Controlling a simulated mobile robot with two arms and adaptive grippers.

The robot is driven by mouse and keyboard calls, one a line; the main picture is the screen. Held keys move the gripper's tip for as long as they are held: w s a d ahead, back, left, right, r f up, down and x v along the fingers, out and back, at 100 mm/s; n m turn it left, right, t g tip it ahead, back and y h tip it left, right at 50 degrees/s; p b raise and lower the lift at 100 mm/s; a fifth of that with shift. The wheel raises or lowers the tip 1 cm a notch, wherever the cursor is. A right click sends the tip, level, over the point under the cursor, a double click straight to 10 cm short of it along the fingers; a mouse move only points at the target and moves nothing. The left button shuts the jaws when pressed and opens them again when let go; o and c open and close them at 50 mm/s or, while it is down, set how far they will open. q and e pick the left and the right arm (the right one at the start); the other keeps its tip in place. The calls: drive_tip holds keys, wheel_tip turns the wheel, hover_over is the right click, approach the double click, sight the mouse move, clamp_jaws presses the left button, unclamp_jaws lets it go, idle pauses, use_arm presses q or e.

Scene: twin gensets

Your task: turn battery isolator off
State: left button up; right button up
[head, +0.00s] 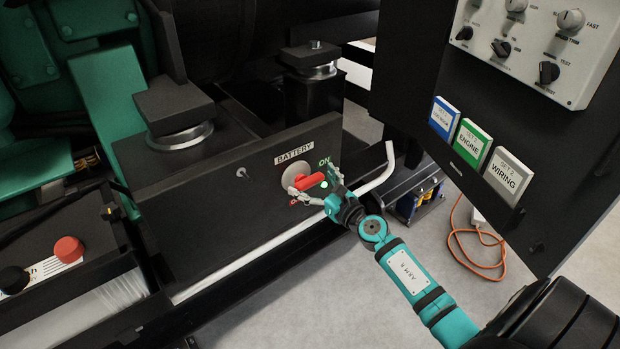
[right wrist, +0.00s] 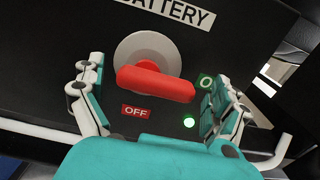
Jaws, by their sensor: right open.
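The battery isolator is a red handle (head: 312,181) on a grey round disc (right wrist: 133,58), on a dark panel under a "BATTERY" label (head: 294,153). In the right wrist view the handle (right wrist: 155,85) lies nearly level, its long end toward the green ON label (right wrist: 205,83), which is partly hidden by a finger. A red OFF label (right wrist: 136,111) is below the handle, and a green light (right wrist: 189,122) glows beside it. My right gripper (head: 316,187) is open, its fingers on either side of the handle, with gaps visible in the wrist view. My left gripper is out of view.
A bent white rail (head: 375,175) passes close to my right gripper. A dark cabinet with knobs and colored tags (head: 474,143) stands at right. An orange cable (head: 470,255) lies on the floor.

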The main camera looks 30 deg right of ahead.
drive_tip(key=shift+w, duration=0.7)
drive_tip(key=c, duration=1)
